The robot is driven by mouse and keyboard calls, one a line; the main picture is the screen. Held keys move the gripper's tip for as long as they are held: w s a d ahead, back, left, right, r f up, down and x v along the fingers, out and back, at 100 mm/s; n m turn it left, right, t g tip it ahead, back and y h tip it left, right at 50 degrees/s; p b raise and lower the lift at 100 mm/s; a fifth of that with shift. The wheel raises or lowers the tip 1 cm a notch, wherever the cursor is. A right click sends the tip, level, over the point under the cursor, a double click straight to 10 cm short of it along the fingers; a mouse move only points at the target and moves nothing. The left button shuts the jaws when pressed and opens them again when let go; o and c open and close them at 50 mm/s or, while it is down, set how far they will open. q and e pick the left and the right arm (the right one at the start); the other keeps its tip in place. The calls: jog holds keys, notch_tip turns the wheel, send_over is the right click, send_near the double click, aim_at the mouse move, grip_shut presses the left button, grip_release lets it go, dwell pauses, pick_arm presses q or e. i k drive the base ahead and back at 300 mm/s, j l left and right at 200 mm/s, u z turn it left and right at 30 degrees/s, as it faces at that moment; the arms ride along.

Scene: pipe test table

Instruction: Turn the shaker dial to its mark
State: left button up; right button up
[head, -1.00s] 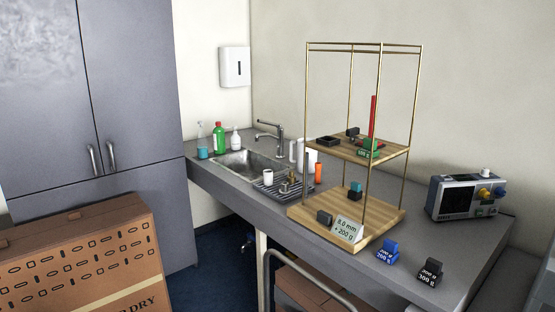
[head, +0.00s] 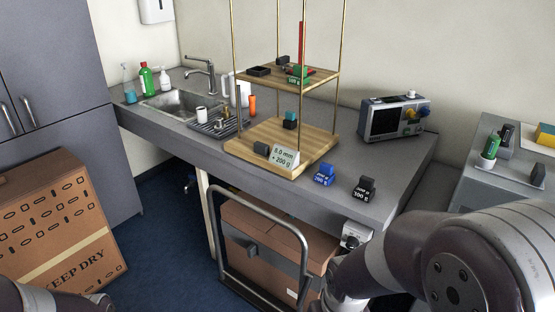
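A small white box (head: 354,236) with a dark round part, possibly the dial, is on the front of the bench below its top edge in the head view. It is too small to read a mark or setting, and my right arm passes just below it. A grey instrument (head: 394,119) with a screen and yellow and blue knobs stands on the bench at the back right. I cannot tell for certain which of these carries the shaker dial. My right arm comes in from the lower right and my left arm shows at the bottom left corner; neither gripper shows.
A wooden two-shelf stand (head: 265,143) with brass rods is mid-bench. A blue weight (head: 323,176) and a black weight (head: 364,189) sit at the front. A cart frame with a cardboard box (head: 262,240) is below. A grey side unit (head: 490,190) is at right.

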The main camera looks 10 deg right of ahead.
aim_at(353, 242)
jog(key=z, duration=1.1)
